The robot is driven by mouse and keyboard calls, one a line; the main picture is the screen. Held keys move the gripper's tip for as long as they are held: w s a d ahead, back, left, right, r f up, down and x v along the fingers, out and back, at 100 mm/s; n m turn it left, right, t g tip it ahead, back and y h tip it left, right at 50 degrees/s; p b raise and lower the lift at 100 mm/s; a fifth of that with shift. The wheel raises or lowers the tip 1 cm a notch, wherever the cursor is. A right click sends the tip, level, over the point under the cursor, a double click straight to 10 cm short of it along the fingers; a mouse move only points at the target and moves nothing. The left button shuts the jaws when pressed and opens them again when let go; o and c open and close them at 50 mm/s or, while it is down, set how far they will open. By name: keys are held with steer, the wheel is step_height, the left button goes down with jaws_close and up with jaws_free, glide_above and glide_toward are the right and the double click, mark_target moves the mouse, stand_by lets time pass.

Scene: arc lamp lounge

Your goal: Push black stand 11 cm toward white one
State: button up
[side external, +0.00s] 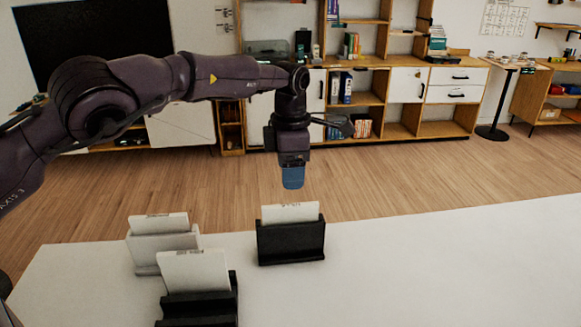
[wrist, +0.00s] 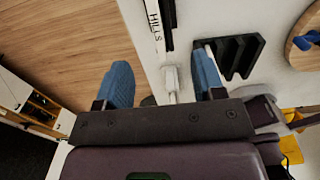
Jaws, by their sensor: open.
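A black stand (side external: 291,243) holding an upright white card (side external: 290,212) is on the white table, right of the other stands. A white stand (side external: 164,250), also holding a card, is to its left. A second black stand (side external: 200,307) with a tilted card (side external: 193,271) is nearer the camera, cut off by the lower edge. My gripper (side external: 292,184) is open and empty, pointing down above and apparently behind the right black stand. The wrist view shows its blue fingers (wrist: 160,62) spread, with a card edge lettered "HILLS" (wrist: 155,25) ahead and a slotted black stand (wrist: 235,55) to the right.
The white table (side external: 420,265) is clear right of the black stand. In the wrist view, a round wooden piece (wrist: 300,55) with a blue item and a yellow object (wrist: 297,118) are at the right. Shelves (side external: 400,95) stand far back, across the wooden floor.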

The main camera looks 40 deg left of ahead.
mark_target(290, 220)
step_height(290, 220, down, 13)
steer(key=shift+r, duration=0.1)
stand_by(0.6)
steer(key=shift+s, duration=0.1)
jaws_close()
